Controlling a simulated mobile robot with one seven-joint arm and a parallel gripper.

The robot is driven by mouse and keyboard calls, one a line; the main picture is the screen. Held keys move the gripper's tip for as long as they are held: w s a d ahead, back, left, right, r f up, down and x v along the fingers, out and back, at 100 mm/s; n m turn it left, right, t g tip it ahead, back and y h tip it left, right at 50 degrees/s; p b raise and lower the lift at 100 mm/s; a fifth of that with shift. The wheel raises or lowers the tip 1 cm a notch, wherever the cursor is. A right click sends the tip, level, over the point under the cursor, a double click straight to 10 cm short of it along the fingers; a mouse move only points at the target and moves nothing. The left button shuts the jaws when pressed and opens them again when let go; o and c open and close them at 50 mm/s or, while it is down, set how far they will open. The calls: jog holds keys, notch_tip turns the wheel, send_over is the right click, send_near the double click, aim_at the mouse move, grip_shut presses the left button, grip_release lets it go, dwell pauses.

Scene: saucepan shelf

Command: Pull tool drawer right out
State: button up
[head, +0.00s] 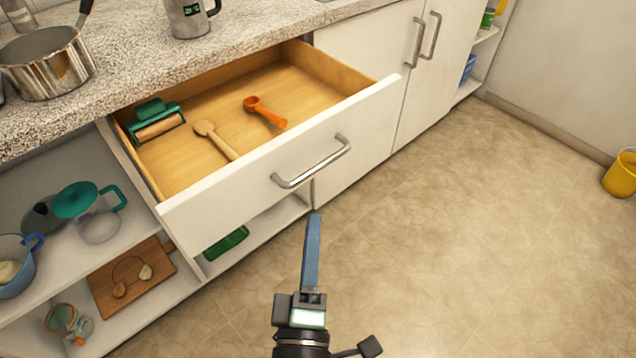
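The tool drawer (265,175) has a white front and a wooden inside, and it stands pulled well out from under the counter. Its silver bar handle (312,162) is on the front face. In the drawer lie a green-handled roller (156,121), a wooden spoon (214,138) and an orange scoop (264,112). My gripper (314,217) appears in front of the drawer, its blue fingertip below the handle in the picture and apart from it. Only one finger shows clearly, so I cannot tell how wide it is. Nothing shows in its grip.
The speckled counter (130,65) carries a metal saucepan (48,65) and a grey mug (188,17). Open shelves at lower left hold pots, a wooden board (132,281) and jars. Closed white cabinet doors (405,70) stand right of the drawer. The tiled floor (450,230) is clear, with a yellow bucket (621,174) far right.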

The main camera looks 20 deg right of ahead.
aim_at(318, 164)
jog(key=p+x, duration=0.1)
jog(key=x, duration=0.3)
jog(key=p+x, duration=0.1)
jog(key=x, duration=0.3)
jog(key=p+x, duration=0.1)
jog(key=x, duration=0.3)
jog(key=shift+w+d+f, duration=0.15)
jog(key=shift+w+f, duration=0.1)
jog(key=shift+w, duration=0.1)
jog(key=shift+c, duration=0.3)
grip_shut()
dwell(0.7)
jog(key=shift+s+d+f, duration=0.1)
jog(key=shift+s+d, duration=0.2)
jog(key=shift+s, duration=0.55)
jog(key=shift+s+d+f, duration=0.1)
jog(key=shift+s+d, duration=0.25)
jog(key=shift+s, duration=0.55)
